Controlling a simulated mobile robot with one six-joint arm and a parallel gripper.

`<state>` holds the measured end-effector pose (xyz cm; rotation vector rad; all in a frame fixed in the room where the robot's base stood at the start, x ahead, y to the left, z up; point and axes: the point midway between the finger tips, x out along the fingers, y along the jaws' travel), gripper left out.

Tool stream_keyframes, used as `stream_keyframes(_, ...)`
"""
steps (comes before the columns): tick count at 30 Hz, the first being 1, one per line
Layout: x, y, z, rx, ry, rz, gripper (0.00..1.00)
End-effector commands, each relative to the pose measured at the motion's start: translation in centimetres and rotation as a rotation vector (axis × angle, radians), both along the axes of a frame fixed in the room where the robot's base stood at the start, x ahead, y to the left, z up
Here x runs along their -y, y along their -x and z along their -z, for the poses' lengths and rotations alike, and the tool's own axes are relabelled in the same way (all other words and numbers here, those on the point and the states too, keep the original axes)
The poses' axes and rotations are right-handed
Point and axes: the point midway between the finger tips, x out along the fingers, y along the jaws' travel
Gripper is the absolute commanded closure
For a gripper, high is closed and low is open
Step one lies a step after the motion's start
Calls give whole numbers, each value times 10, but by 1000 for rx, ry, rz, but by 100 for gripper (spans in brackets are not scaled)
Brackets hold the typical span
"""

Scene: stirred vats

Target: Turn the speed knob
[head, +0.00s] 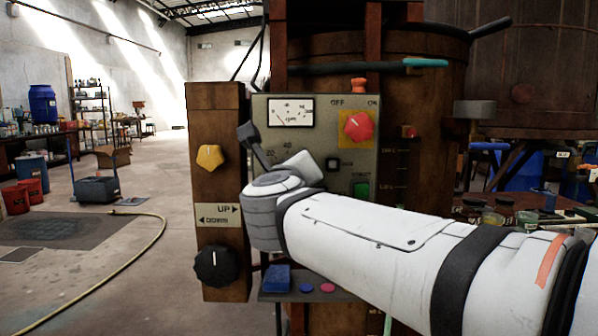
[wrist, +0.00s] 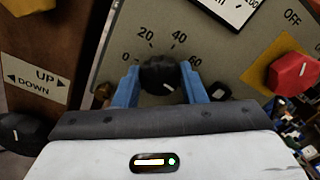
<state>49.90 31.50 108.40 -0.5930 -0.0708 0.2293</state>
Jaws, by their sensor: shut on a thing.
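The speed knob (wrist: 160,74) is a black knob on the grey-green panel, with a scale of 20, 40 and 60 around it. In the wrist view my gripper (wrist: 158,84) has its two blue fingers on either side of the knob, shut on it. A white pointer mark shows at the knob's lower right. In the head view my white arm and wrist hide the knob, and only the 20 and 40 marks show beside them. The rpm meter (head: 291,111) is above the knob on the panel (head: 330,136); its needle appears toward the low left end.
A red OFF/ON knob (head: 358,127) on a yellow plate is to the right. A green button (head: 361,190) is below it. On the wooden post at left are a yellow knob (head: 209,158) and a black UP/DOWN knob (head: 216,266). A wooden vat (head: 425,75) stands behind.

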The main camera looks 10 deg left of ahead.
Motion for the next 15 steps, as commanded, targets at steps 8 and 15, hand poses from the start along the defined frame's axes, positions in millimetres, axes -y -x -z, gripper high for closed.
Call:
stream_keyframes(8,0,0,0,-1,0,1,42)
stream_keyframes(15,0,1,0,0,0,0,41)
